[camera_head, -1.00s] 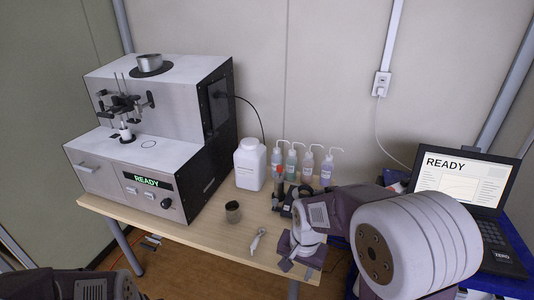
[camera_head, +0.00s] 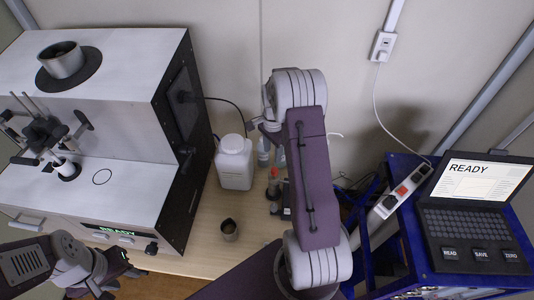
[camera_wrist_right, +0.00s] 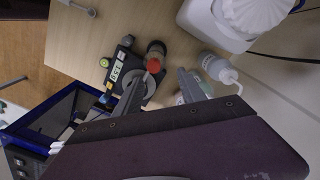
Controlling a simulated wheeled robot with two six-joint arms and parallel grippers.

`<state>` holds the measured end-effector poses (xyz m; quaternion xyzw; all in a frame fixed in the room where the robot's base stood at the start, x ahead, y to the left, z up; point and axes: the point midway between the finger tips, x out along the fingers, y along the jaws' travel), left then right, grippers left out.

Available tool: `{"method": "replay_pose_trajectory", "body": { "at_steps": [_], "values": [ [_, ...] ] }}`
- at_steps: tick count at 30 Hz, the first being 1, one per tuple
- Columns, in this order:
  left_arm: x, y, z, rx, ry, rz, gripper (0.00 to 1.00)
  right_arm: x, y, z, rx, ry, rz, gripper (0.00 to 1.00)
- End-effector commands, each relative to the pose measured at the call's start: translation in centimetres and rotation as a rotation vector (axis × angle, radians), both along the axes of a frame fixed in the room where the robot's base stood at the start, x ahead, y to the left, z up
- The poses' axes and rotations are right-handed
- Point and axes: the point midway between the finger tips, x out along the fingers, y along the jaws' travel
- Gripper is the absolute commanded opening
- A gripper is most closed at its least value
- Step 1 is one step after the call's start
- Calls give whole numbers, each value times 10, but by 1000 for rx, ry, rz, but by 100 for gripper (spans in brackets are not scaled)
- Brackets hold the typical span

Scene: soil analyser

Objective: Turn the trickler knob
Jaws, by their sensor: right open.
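The soil analyser (camera_head: 95,160) stands at the left in the head view, its green display reading READY. A black knob (camera_head: 151,248) is on its front panel; I cannot tell whether this is the trickler knob. My left gripper (camera_head: 128,270) is low in front of the panel, just below and left of that knob; its jaws are too small and dark to read.
A red-capped bottle (camera_wrist_right: 155,60) and a black device (camera_wrist_right: 120,65) stand near wash bottles, partly behind my right arm. A laptop (camera_head: 475,210) sits at the right.

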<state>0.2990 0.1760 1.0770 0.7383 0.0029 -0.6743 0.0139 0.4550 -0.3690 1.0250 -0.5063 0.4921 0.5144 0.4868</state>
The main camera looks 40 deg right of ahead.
Motion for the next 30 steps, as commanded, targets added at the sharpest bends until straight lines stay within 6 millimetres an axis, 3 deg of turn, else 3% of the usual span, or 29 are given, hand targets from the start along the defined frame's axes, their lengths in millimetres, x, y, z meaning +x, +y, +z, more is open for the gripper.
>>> {"method": "replay_pose_trajectory", "body": {
  "at_steps": [4,8,15,21,30],
  "values": [
    [0,0,4,0,1,0,36,-2,-5,4,0,0,-12,47],
    [0,0,6,0,1,0,36,-3,-4,-6,2,4,-10,47],
    [0,0,19,0,0,0,36,-4,-3,-54,3,5,-10,47],
    [0,0,25,0,0,0,36,-3,-3,-82,1,1,-9,47],
    [0,0,24,0,0,0,36,-3,-3,-88,0,-1,-9,47]
  ]
}}
